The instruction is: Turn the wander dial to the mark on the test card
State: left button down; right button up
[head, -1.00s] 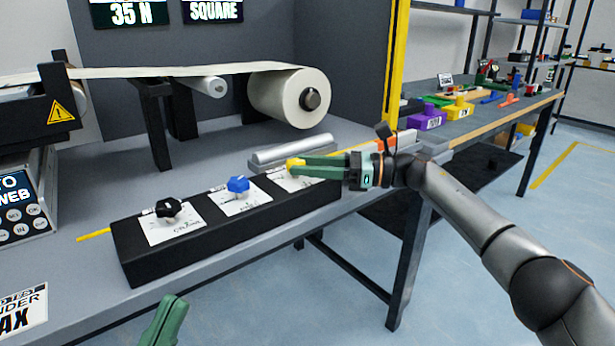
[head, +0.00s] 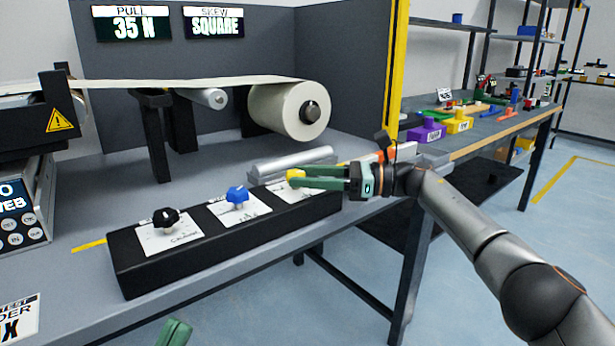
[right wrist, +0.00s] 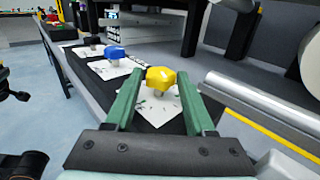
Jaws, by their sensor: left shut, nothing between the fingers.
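Three dials stand in a row on a black control box (head: 180,270): a black dial (head: 166,217), a blue dial (head: 237,194) and a yellow dial (head: 296,175). Each has a white card under it; I cannot read which is the wander dial. The test card (head: 18,318) is cut off at the lower left, and its mark cannot be made out. My right gripper (head: 300,179) is open at the yellow dial. In the right wrist view the yellow dial (right wrist: 160,79) sits between its fingertips, with gaps on both sides. My left gripper (head: 175,332) is shut, low at the bottom edge.
A silver bar (head: 292,161) lies behind the box, close to my right gripper. A white roll (head: 290,110) and its web stand above the bench. Screens at the back read PULL 35 N and SKEW SQUARE. A side table (head: 480,130) holds colored blocks.

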jog(key=shift+o, duration=1.4)
jog(key=shift+d, duration=0.1)
jog(key=s+d+p, duration=0.1)
jog(key=d+p, duration=0.1)
jog(key=d, duration=1)
jog(key=shift+s+d, duration=0.15)
jog(key=shift+s, duration=0.2)
